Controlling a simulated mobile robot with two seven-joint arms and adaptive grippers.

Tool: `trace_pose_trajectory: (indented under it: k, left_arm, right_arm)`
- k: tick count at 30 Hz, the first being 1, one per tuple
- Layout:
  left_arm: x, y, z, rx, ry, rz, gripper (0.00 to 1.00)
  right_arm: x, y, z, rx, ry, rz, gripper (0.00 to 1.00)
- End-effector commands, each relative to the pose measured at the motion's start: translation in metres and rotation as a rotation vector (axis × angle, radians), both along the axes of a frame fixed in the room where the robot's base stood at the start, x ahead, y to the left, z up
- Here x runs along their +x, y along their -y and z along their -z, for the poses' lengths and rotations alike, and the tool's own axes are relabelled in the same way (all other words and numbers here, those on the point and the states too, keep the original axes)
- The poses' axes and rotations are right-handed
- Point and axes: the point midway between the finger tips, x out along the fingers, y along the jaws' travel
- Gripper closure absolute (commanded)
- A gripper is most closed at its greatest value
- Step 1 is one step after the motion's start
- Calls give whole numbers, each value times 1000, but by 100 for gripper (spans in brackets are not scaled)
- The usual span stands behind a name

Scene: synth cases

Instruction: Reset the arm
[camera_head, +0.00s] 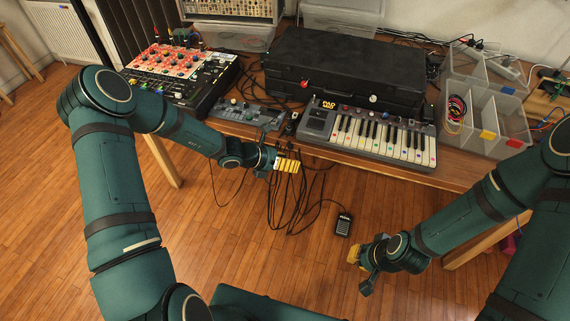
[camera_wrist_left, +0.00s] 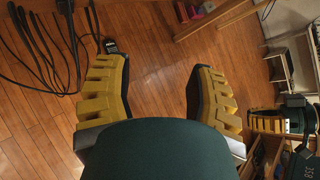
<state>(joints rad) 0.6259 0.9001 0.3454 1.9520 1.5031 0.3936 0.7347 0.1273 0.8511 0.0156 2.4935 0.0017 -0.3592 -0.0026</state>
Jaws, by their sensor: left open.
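My left gripper (camera_head: 287,165) has yellow ribbed fingers and hangs in front of the table's front edge, below the small keyboard. In the left wrist view my left gripper (camera_wrist_left: 155,68) is open, its two yellow fingers wide apart with only floor seen between them. My right gripper (camera_head: 361,268) is low at the right, over the wooden floor and in front of the table. I see nothing held in either gripper.
The wooden table (camera_head: 445,178) carries a keyboard (camera_head: 375,137), a black case (camera_head: 345,68), a mixer (camera_head: 180,75) and clear bins (camera_head: 490,120). Black cables (camera_head: 290,210) hang to the floor near my left gripper. A small black box (camera_head: 343,224) lies on the floor.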

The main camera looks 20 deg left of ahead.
Motion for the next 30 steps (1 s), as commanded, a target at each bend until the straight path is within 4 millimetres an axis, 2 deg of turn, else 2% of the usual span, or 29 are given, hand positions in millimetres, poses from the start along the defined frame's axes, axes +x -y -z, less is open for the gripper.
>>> trace_pose_trajectory:
  k: [16,19,23,27,30]
  left_arm:
    - [-1,0,1,3,0,3,44]
    - [-2,1,1,8,1,11,44]
    - [-41,24,20,165,44,240,44]
    - [-100,41,45,416,166,635,44]
    - [-137,43,58,583,293,930,44]
  right_arm:
    - [0,0,0,0,-1,0,100]
    - [-11,-2,0,5,-27,-6,100]
    - [-9,-1,0,4,-23,-4,100]
    - [-9,-1,0,4,-23,-4,100]
    - [-9,-1,0,4,-22,-5,100]
